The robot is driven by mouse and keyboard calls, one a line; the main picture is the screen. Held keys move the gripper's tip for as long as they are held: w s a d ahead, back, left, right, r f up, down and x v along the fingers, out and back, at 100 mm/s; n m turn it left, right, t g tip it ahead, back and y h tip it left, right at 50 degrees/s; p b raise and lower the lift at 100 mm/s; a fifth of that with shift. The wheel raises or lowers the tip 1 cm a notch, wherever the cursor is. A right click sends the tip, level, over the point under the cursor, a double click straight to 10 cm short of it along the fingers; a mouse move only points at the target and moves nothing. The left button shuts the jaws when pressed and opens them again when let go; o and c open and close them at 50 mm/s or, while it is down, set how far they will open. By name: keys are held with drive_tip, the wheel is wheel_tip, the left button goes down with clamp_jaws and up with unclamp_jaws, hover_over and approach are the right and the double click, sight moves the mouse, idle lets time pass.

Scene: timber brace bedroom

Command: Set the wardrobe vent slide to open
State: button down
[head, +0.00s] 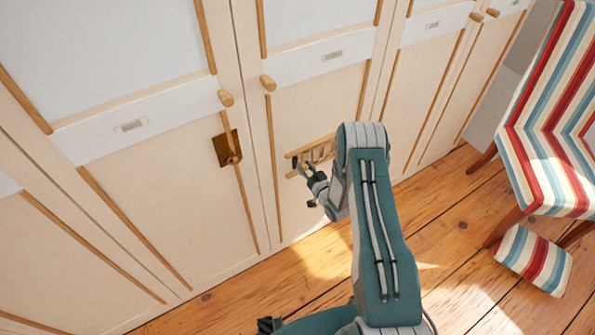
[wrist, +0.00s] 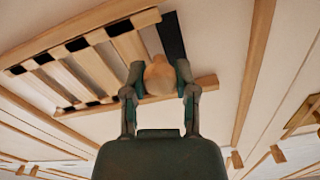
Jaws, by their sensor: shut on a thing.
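The wardrobe vent (head: 311,151) is a small framed wooden grille low on a cream door. In the wrist view, the vent (wrist: 85,62) has two pale wooden rails with several slats between them and small dark gaps at the slat ends. A rounded wooden knob (wrist: 160,77) sits near its right end, beside a dark strip (wrist: 171,36). My gripper (wrist: 160,80) is shut on this knob, one finger on each side. In the head view, my gripper (head: 304,171) reaches the vent from the front, and the knob cannot be made out there.
A brass plate (head: 222,149) is on the door to the left. Round wooden door knobs (head: 226,98) stick out above. A striped chair (head: 548,125) and a striped cushion (head: 533,261) are at the right. The wooden floor (head: 250,300) between is clear.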

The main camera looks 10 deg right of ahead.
drive_tip(key=shift+w+d, duration=0.2)
drive_tip(key=shift+d, duration=0.25)
drive_tip(key=shift+c, duration=1.9)
unclamp_jaws()
drive_tip(key=shift+a, duration=0.1)
drive_tip(key=v, duration=1.2)
